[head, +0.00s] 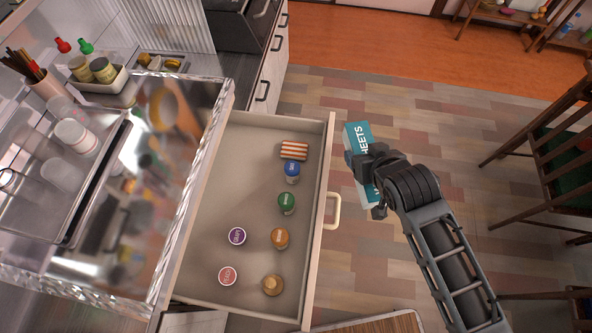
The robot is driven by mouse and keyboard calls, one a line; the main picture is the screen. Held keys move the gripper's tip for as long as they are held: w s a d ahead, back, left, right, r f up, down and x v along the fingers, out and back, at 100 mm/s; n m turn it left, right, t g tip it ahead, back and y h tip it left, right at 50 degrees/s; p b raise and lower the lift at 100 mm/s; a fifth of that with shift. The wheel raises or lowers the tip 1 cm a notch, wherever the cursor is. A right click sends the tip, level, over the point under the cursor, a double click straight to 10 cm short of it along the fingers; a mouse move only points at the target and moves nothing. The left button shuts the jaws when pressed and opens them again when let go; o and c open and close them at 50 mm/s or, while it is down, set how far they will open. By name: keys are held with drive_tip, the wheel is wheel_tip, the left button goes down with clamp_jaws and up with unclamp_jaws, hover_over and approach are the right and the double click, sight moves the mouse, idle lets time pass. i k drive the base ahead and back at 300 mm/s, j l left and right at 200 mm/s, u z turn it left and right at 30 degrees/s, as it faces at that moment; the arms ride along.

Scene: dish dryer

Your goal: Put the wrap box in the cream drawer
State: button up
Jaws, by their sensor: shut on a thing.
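The wrap box (355,135) is teal and white, with white letters ending in "HEETS" on its top. My gripper (368,172) is shut on it and hides its middle. The box is held to the right of the open drawer, outside its front panel, with its long side roughly along that panel. The cream drawer (212,208) is pulled out and seen from above. Its front panel carries a cream handle (333,210), just below and left of the box. How high the box is above the drawer rim is hard to tell.
Inside the drawer are a striped packet (294,150), a blue-capped jar (292,170), a green-capped jar (287,202) and several other jars. The drawer's left side is bare. A wooden chair (555,140) stands far right.

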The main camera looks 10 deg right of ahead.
sight(247, 171)
drive_tip(key=l+z, duration=0.1)
drive_tip(key=z, duration=0.25)
drive_tip(key=i+z, duration=0.1)
drive_tip(key=z, duration=0.25)
drive_tip(key=i+l+z, duration=0.1)
drive_tip(key=z, duration=0.3)
drive_tip(key=i+l+u, duration=0.2)
drive_tip(key=i, duration=0.35)
drive_tip(key=i+j+u, duration=0.1)
drive_tip(key=i+u, duration=0.15)
drive_tip(key=i, duration=0.8)
drive_tip(key=i+u, duration=0.5)
drive_tip(key=u, duration=0.4)
drive_tip(key=i+l+u, duration=0.1)
drive_tip(key=u, duration=0.25)
drive_tip(key=l+u, duration=0.1)
drive_tip(key=u, duration=0.3)
drive_tip(key=l+u, duration=0.1)
drive_tip(key=u, duration=0.3)
